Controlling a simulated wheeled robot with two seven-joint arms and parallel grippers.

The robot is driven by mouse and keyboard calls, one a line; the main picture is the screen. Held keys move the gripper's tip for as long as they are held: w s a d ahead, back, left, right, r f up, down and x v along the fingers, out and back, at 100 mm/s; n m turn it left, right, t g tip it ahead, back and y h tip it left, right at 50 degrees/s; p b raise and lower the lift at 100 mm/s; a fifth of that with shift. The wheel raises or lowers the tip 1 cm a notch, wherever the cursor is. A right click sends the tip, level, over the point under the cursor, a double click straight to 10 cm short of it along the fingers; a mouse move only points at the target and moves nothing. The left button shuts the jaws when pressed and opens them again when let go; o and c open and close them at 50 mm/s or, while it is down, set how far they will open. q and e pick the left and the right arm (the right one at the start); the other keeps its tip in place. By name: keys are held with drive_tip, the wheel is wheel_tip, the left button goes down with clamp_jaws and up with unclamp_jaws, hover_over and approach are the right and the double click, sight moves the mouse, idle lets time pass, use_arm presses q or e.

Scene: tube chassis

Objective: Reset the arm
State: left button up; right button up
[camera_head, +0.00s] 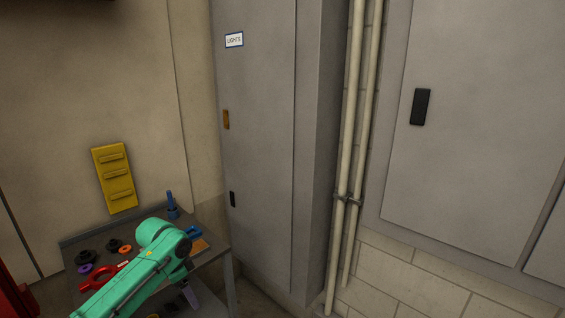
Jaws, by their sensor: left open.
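My green left arm (128,284) comes in from the bottom left and bends at a rounded joint above the grey workbench (214,249). My left gripper (190,297) shows only in part, pointing down past the bench's front side near the bottom of the view. It is open, and I see nothing held in it. My right arm and right gripper are out of view.
On the bench lie a red tool (97,278), black and coloured rings (87,257) and a blue upright piece (172,204). A yellow rack (114,178) hangs behind. A grey cabinet (262,160) labelled LIGHTS and vertical pipes (350,150) stand right of the bench.

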use_arm(q)
drive_tip(key=s+a+f+n, duration=0.15)
drive_tip(key=s+f, duration=0.35)
drive_tip(key=f, duration=0.6)
drive_tip(key=s+a+f+n+t, duration=0.1)
drive_tip(key=s+f+n, duration=0.25)
drive_tip(key=f, duration=0.75)
drive_tip(key=s+a+f+n, duration=0.1)
drive_tip(key=s+f, duration=0.4)
drive_tip(key=f, duration=0.5)
drive_tip(key=s+f, duration=0.4)
drive_tip(key=s, duration=0.6)
drive_tip(key=s+d+f+n+g+y, duration=0.1)
drive_tip(key=s+f, duration=0.4)
drive_tip(key=s, duration=0.6)
drive_tip(key=s+d+f, duration=0.1)
drive_tip(key=s+f, duration=0.3)
drive_tip(key=s, duration=0.7)
drive_tip(key=shift+s+f, duration=0.25)
drive_tip(key=shift+f, duration=0.1)
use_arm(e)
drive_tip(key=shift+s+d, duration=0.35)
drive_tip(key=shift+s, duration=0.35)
use_arm(q)
drive_tip(key=shift+d, duration=0.1)
